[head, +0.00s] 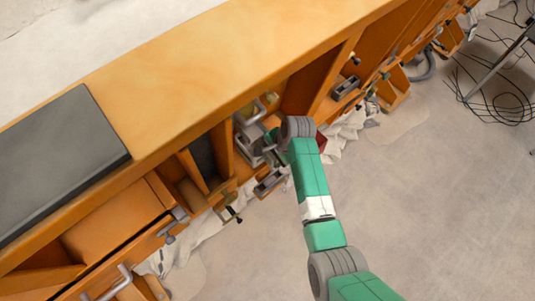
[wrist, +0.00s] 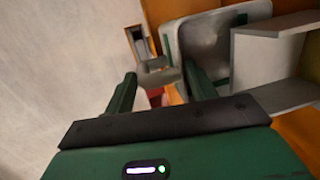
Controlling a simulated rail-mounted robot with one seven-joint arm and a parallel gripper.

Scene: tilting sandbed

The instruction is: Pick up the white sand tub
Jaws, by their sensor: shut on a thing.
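The white sand tub (wrist: 207,45) looks pale grey-white with rounded corners in the wrist view. It sits just beyond and right of my gripper (wrist: 160,80). A grey handle-like part (wrist: 155,74) at its left side lies between my two green fingers, and my gripper is shut on it. In the head view my gripper (head: 272,143) reaches into an open bay under the bench, beside a pale tub-like shape (head: 247,140). My wrist and the bay's edges partly hide that shape, and its contents cannot be made out.
The orange bench top (head: 190,70) overhangs the bay. A pale open box-like part (wrist: 275,65) stands close to the right of the tub. Wooden dividers, clamps (head: 230,214) and white cloth (head: 345,130) crowd the bench's front. The grey floor (head: 400,210) is largely open.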

